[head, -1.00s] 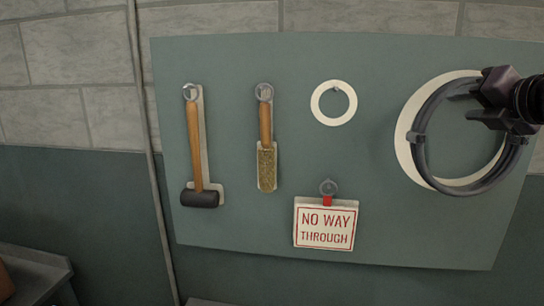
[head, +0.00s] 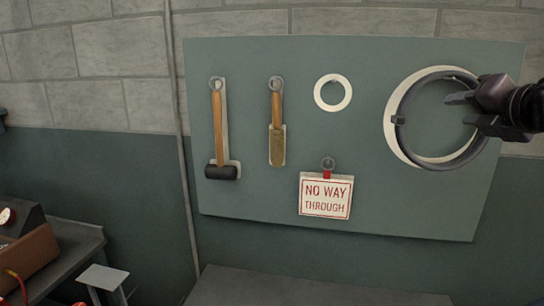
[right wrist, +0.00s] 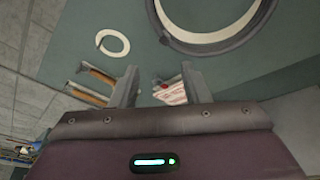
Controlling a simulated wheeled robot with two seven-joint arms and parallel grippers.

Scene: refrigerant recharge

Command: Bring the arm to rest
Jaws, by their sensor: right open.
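My right gripper (head: 468,108) is at the right of the head view, in front of the coiled dark hose (head: 395,120) that hangs on the green board (head: 385,205). Its fingers are apart with nothing between them. In the right wrist view the open fingers (right wrist: 160,88) point toward the board, and the hose (right wrist: 205,40) is above them, apart from the fingertips. Whether the gripper touches the hose cannot be told from the head view. My left gripper is in neither view.
A bench top (head: 310,290) lies below. At lower left are a side table (head: 80,245), a brown case (head: 28,262) and a small stool (head: 103,277).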

